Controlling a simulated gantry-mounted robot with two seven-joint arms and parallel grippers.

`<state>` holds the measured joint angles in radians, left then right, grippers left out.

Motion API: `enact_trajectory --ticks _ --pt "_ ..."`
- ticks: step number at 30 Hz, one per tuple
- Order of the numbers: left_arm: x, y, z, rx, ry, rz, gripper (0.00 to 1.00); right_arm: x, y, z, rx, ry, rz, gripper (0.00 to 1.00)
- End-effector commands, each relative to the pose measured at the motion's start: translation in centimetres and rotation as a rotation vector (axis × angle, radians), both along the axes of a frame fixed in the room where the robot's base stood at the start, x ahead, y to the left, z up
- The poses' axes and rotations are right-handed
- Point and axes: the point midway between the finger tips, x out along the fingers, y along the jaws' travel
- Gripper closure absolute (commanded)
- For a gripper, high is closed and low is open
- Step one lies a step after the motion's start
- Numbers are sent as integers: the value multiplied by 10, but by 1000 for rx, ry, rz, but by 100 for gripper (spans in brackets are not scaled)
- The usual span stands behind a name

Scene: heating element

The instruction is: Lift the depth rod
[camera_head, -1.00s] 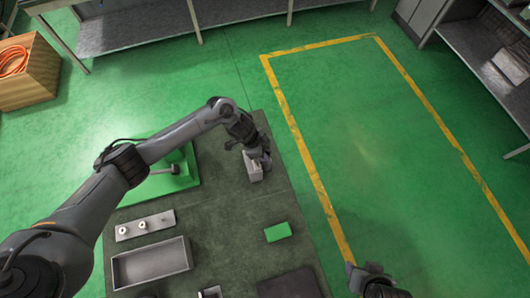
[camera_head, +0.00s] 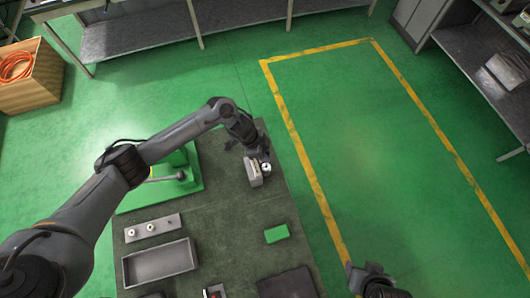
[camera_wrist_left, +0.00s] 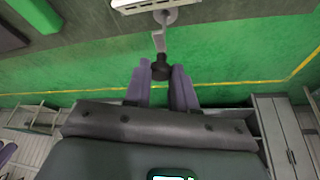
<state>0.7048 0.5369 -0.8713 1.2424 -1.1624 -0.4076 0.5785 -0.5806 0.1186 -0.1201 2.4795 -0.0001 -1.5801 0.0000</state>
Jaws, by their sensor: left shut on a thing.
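In the wrist view my left gripper (camera_wrist_left: 160,75) is shut on the depth rod (camera_wrist_left: 159,42), a thin pale rod with a dark knob between the fingers. The rod points away from the fingers toward a round grey disc (camera_wrist_left: 166,17) beside a pale slotted part. Whether its far end touches that disc I cannot tell. In the head view my left gripper (camera_head: 257,153) is at the upper right part of the dark mat, just above a small grey block (camera_head: 254,173) with a round whitish part (camera_head: 266,167). My right gripper (camera_head: 366,275) is at the bottom, its jaws unclear.
The dark mat (camera_head: 215,230) holds a grey tray (camera_head: 160,263), a plate with two round studs (camera_head: 152,228), a green block (camera_head: 276,233) and a dark pad (camera_head: 288,284). A green stand (camera_head: 185,172) is partly behind my left arm. Yellow-lined floor is clear at right.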

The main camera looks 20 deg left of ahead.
Motion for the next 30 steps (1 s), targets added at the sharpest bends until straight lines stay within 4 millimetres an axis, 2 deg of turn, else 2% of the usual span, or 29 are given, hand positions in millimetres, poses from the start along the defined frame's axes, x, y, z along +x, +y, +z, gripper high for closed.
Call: enact_trajectory --ticks 1,2,6,14,19,23,30 --pt "2 -3 5 -8 -5 -7 100 0 0 1 0 0 0 50" --pt "2 -3 6 -9 -5 -7 70 0 0 1 -1 0 1 50" --pt "1 -2 5 -7 -4 -6 50 0 0 1 -1 0 1 50" --pt "1 -1 3 -5 -3 -4 50 0 -1 1 -3 0 2 50" --pt "1 2 10 -6 -5 -3 50 0 -1 0 -3 0 2 50" --pt "-1 8 25 -5 -6 -4 50 0 -1 0 -3 0 2 50" --pt "-7 23 64 -5 -7 -5 50 0 -1 -3 -3 0 2 50"
